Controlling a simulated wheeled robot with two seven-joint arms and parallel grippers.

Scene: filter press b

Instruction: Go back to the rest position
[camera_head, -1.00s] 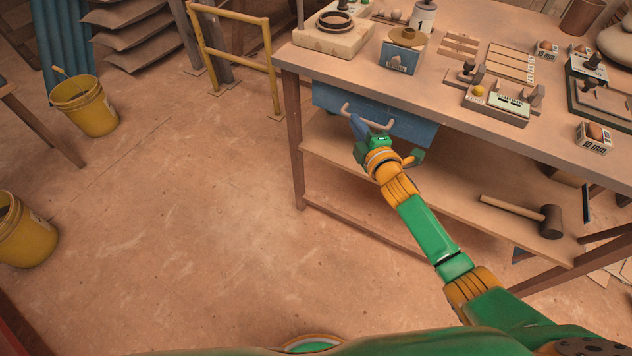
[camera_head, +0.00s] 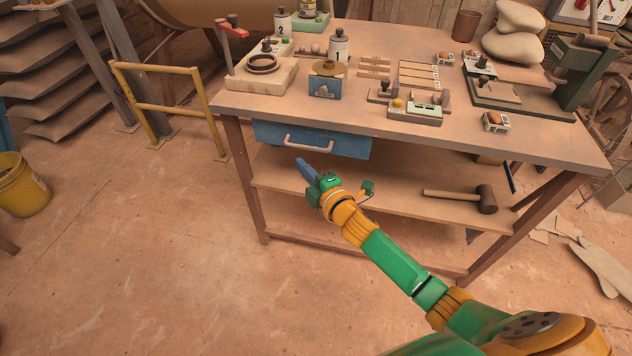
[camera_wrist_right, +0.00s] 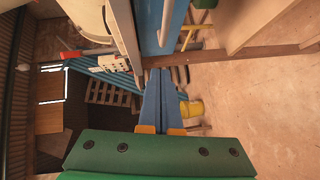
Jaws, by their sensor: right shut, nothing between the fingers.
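My right gripper (camera_head: 305,168) is in front of the workbench, a little below the blue drawer (camera_head: 345,146) and its pale handle (camera_head: 308,143). Its blue fingers are together and empty. In the right wrist view the closed fingers (camera_wrist_right: 159,80) point toward the bench edge, with the drawer handle (camera_wrist_right: 166,22) just beyond them and apart from them. The drawer looks shut or nearly shut. My left gripper does not show in either view.
The workbench top (camera_head: 540,135) carries canisters, small boxes and a green press. A mallet (camera_head: 465,197) lies on its lower shelf. A yellow rail (camera_head: 175,107) and a yellow bucket (camera_head: 22,185) stand at left. The floor in front is open.

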